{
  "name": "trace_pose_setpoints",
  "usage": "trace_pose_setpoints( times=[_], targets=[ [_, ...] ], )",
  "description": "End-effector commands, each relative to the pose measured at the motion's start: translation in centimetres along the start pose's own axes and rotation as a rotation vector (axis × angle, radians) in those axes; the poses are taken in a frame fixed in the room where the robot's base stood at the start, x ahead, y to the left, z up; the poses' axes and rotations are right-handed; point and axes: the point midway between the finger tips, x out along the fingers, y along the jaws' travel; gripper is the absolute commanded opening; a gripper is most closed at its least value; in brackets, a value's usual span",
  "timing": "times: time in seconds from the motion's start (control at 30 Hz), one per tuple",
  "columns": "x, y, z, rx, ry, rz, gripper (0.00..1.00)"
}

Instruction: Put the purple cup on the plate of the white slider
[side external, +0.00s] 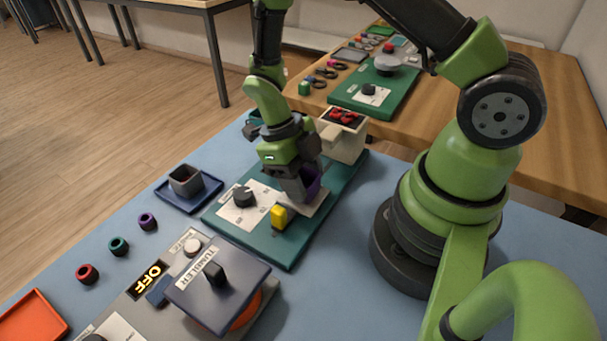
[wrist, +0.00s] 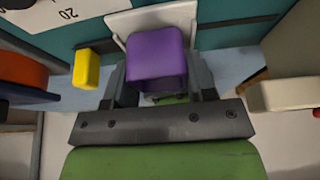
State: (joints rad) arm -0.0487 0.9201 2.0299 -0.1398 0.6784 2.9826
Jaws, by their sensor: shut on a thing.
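The purple cup (side external: 314,181) is between the fingers of my gripper (side external: 297,190), above the teal panel (side external: 265,246). It fills the gap between the fingers in the wrist view (wrist: 157,58). The white slider plate (side external: 318,208) shows just below and beside the cup. In the wrist view a white plate edge (wrist: 118,22) frames the cup's far side. I cannot tell whether the cup touches the plate. The yellow block (side external: 279,216) stands on the panel left of the fingers, apart from them. My fingers hide part of the cup and plate.
A dark knob (side external: 243,196) sits on the panel's white dial card. A cream box with red items (side external: 344,138) stands at the panel's back end. A grey cup on a blue tray (side external: 187,181) stands left. The tumbler box (side external: 215,284) is in front.

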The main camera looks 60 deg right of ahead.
Motion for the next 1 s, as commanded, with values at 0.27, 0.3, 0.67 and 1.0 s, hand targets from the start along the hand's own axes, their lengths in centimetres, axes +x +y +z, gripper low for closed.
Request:
trace_pose_setpoints(
  times=[0.27,0.3,0.67,1.0],
  targets=[
    [-0.01,-0.01,-0.03,0.000,0.000,0.000,0.28],
    [-0.01,-0.01,-0.03,0.000,0.000,0.000,0.28],
    [0.19,-0.01,0.05,0.000,0.000,0.000,0.28],
    [0.49,-0.01,0.19,0.000,0.000,0.000,0.64]
  ],
)
